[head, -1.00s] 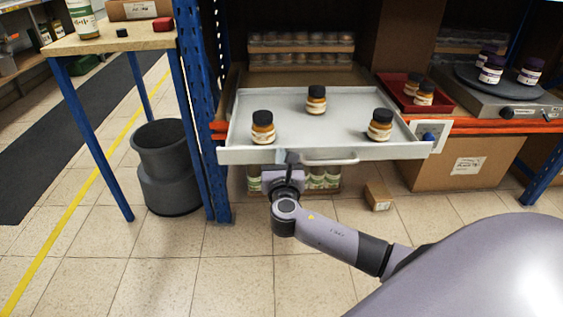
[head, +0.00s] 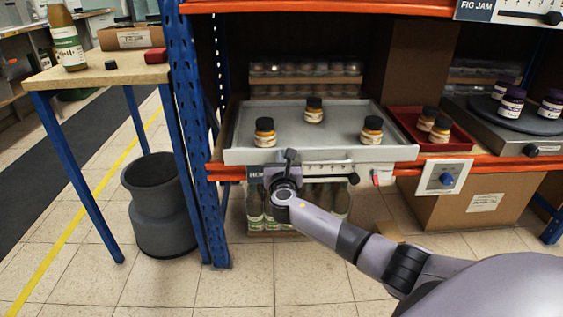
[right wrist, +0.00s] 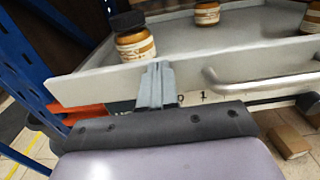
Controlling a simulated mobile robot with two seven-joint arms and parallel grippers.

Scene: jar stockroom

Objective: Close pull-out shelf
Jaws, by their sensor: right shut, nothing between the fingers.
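The pull-out shelf (head: 330,155) is a grey metal tray with a raised front panel and bar handle. In the head view its front lies close to the rack's orange beam. Three amber jars with black lids (head: 314,110) stand upright on it. My right gripper (head: 290,156) is shut and empty, its fingertips at the front panel, left of centre. In the right wrist view the fingertips (right wrist: 157,75) appear against the panel, left of the handle (right wrist: 240,85) and not around it. My left gripper is not in view.
A blue rack post (head: 190,130) stands close left of the shelf. A red tray (head: 445,140) with jars and a turntable (head: 520,112) are to the right. A dark bin (head: 165,205) stands on the floor at left. Bottles (head: 325,200) stand below the shelf.

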